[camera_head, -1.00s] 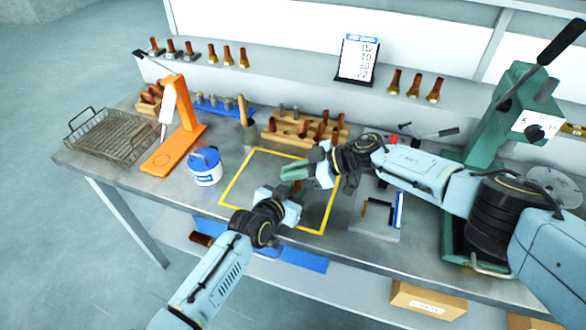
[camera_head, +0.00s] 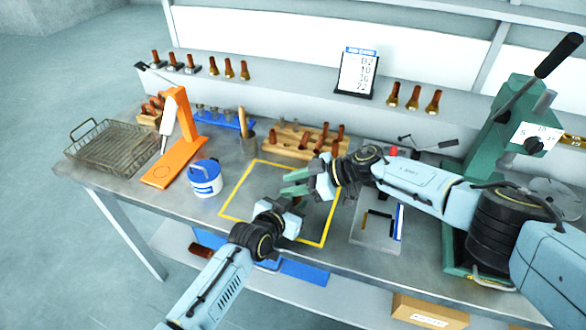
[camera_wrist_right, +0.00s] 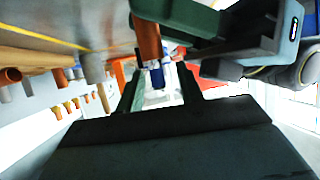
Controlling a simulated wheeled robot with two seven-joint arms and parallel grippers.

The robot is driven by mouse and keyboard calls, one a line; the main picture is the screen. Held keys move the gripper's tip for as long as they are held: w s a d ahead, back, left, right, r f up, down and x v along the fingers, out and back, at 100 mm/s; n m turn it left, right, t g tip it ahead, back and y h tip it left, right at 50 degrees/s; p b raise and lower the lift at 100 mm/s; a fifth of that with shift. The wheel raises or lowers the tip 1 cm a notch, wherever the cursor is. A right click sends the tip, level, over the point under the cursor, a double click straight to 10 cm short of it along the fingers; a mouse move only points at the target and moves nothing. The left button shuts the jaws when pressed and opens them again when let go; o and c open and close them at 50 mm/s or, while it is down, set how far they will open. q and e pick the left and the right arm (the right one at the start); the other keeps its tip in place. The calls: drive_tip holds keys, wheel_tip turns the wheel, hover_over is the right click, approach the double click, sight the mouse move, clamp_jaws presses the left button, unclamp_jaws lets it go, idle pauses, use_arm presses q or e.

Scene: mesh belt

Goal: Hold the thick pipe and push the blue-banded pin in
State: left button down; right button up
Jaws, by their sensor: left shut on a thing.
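My left gripper (camera_head: 288,204) is over the yellow-outlined area of the bench. In the right wrist view it comes in from the upper right, shut on the copper-brown thick pipe (camera_wrist_right: 148,40). The blue-banded pin (camera_wrist_right: 157,76) shows at the pipe's end, in line with it; how deep it sits I cannot tell. My right gripper (camera_head: 292,183) is close beside the left one. Its two green fingers are apart, with the pin showing between them and a gap on each side in the right wrist view. In the head view the grippers hide the pipe and pin.
A blue-and-white tub (camera_head: 205,180) and an orange stand (camera_head: 175,150) are to the left, beyond them a wire basket (camera_head: 112,145). A wooden rack (camera_head: 300,138) with copper pipes is behind. A green press (camera_head: 510,120) stands right. The yellow-outlined area (camera_head: 240,207) is mostly clear.

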wheel_tip(320, 180, up, 9)
idle(0.4)
use_arm(q)
drive_tip(key=c, duration=1.2)
unclamp_jaws()
drive_tip(key=shift+c, duration=0.2)
drive_tip(key=shift+s, duration=0.1)
